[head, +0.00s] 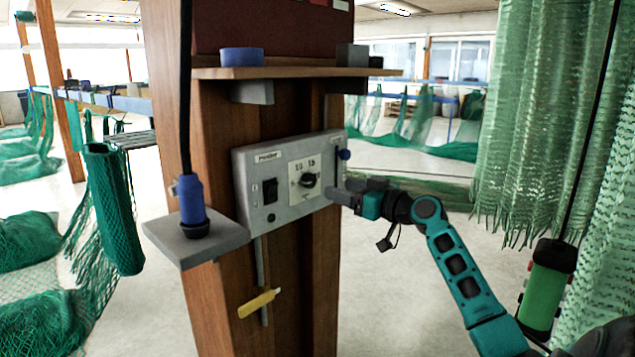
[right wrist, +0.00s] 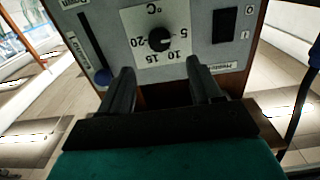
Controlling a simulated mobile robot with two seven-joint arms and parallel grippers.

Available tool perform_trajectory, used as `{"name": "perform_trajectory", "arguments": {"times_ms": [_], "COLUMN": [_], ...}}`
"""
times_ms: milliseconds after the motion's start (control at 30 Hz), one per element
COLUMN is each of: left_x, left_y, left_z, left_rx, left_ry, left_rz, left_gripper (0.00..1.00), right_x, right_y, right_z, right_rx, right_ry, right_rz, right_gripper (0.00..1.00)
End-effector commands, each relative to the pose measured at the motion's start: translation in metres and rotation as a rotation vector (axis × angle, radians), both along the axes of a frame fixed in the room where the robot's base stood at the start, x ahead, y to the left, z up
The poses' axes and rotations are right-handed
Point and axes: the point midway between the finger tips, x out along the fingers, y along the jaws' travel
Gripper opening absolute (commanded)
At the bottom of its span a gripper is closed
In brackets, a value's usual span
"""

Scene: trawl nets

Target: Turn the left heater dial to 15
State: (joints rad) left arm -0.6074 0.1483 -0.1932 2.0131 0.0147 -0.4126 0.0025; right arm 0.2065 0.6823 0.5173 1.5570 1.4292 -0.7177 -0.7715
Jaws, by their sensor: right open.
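A grey heater panel (head: 245,172) is mounted on a wooden post. Its black dial (head: 308,181) sits on a white scale plate with numbers. In the right wrist view, which is upside down, the dial (right wrist: 158,40) has 5, 10, 15 and 20 around it; I cannot tell where it points. Only one dial shows. My right gripper (head: 337,193) is open just in front of the panel, to the right of the dial. In the wrist view, its two fingers (right wrist: 160,78) are apart, with the dial beyond the gap, not touched. My left gripper is out of view.
A black rocker switch (head: 270,191) is left of the dial; a blue-knobbed slider (head: 344,155) is on the right. A small shelf (head: 195,240) holds a blue object (head: 192,204). A yellow handle (head: 259,302) hangs below. Green nets (head: 540,120) hang at right.

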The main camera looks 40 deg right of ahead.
Motion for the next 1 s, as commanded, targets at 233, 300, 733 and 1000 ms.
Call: {"name": "perform_trajectory", "arguments": {"times_ms": [233, 300, 733, 1000], "left_x": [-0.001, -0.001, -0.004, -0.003], "left_y": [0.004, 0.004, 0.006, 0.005], "left_z": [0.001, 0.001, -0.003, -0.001], "left_rx": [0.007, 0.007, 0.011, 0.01], "left_ry": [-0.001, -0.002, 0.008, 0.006], "left_rz": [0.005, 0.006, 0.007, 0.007], "left_gripper": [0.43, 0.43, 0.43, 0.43], "right_x": [0.044, 0.055, 0.085, 0.086], "right_y": [0.004, 0.005, 0.008, 0.008], "right_z": [0.001, 0.001, -0.001, -0.001], "right_rx": [0.003, 0.004, 0.0, 0.0], "right_ry": [-0.002, -0.001, 0.002, 0.002], "right_rz": [-0.001, -0.001, 0.0, 0.0], "right_gripper": [0.64, 0.64, 0.64, 0.6]}}
